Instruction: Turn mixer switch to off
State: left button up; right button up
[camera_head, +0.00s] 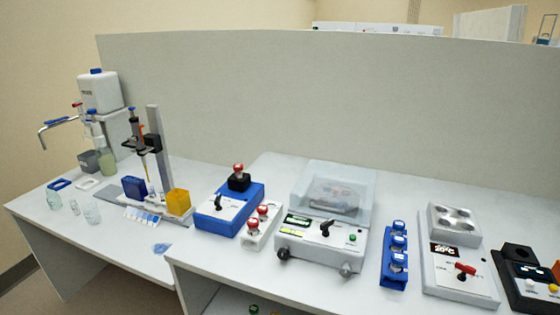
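The mixer is most likely the blue box (247,212) left of centre, with a black holder (239,182) and a red-capped vial (238,169) on top. A small dark lever switch (218,202) sits on its pale front panel. The panel's markings are too small to read, so I cannot tell the switch's setting. Neither of my grippers is in view, and nothing covers the switch.
A white rack (253,239) with red-capped vials stands close right of the mixer. Beyond it are a clear-lidded machine (356,238), a blue vial rack (387,276) and a block with a red switch (455,286). A pipette stand (155,130) stands left.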

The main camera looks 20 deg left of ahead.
aim_at(217, 201)
jog(key=i+j, duration=0.15)
jog(key=j, duration=0.2)
jog(key=i+j, duration=0.1)
jog(key=j, duration=0.2)
jog(key=i+j, duration=0.15)
jog(key=j, duration=0.2)
jog(key=i+j+z, duration=0.1)
jog(key=j, duration=0.25)
